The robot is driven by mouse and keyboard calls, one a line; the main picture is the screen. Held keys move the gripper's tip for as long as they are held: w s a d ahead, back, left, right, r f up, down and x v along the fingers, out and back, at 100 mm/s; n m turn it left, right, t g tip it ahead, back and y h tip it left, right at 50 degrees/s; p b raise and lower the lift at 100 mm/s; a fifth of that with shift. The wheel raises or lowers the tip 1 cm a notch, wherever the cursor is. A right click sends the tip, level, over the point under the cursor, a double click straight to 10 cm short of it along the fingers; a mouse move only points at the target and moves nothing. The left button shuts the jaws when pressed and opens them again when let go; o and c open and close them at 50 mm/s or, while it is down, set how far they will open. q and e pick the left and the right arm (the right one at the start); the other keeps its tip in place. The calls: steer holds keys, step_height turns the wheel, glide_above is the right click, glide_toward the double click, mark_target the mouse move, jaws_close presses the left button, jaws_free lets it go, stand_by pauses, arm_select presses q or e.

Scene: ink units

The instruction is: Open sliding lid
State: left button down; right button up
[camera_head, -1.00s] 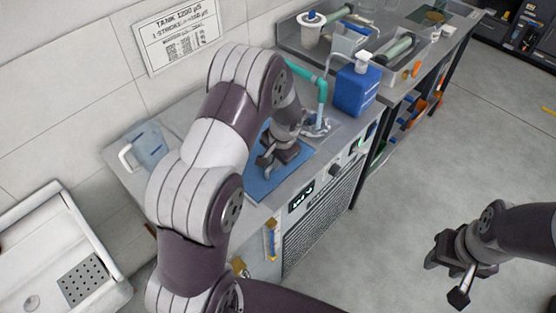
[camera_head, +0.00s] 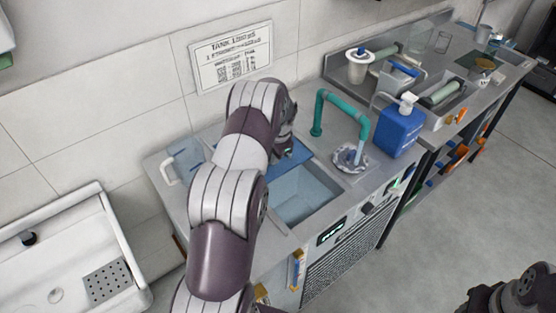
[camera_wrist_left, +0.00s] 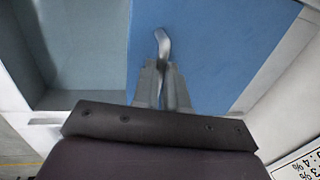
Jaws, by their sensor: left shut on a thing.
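The blue sliding lid (camera_head: 298,153) lies on the tank in the grey counter, and its near part is drawn back. The open tank (camera_head: 303,192) shows pale blue water or an interior at the front. My left gripper (camera_head: 284,145) is at the lid, partly hidden behind my own left arm. In the left wrist view, its two fingers (camera_wrist_left: 165,82) are shut on the grey lid handle (camera_wrist_left: 162,42), above the blue lid (camera_wrist_left: 225,45). The tank's opening (camera_wrist_left: 80,45) lies to the left there. My right gripper (camera_head: 482,302) is at the bottom right, mostly cut off.
A teal pipe (camera_head: 345,98) arches over a round drain right of the tank. A blue bottle (camera_head: 398,130) stands beside it. A clear jug (camera_head: 183,160) stands on the counter's left. A white sink (camera_head: 60,262) is at lower left.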

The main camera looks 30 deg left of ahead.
arm_select(q)
steer(key=c, duration=1.2)
jaws_free()
steer(key=shift+w, duration=0.1)
steer(key=shift+o, duration=0.2)
step_height(320, 180, up, 12)
steer(key=d+b, duration=0.2)
steer(key=shift+s+d+r, duration=0.2)
steer(key=shift+s+d, duration=0.05)
steer(key=shift+s, duration=0.1)
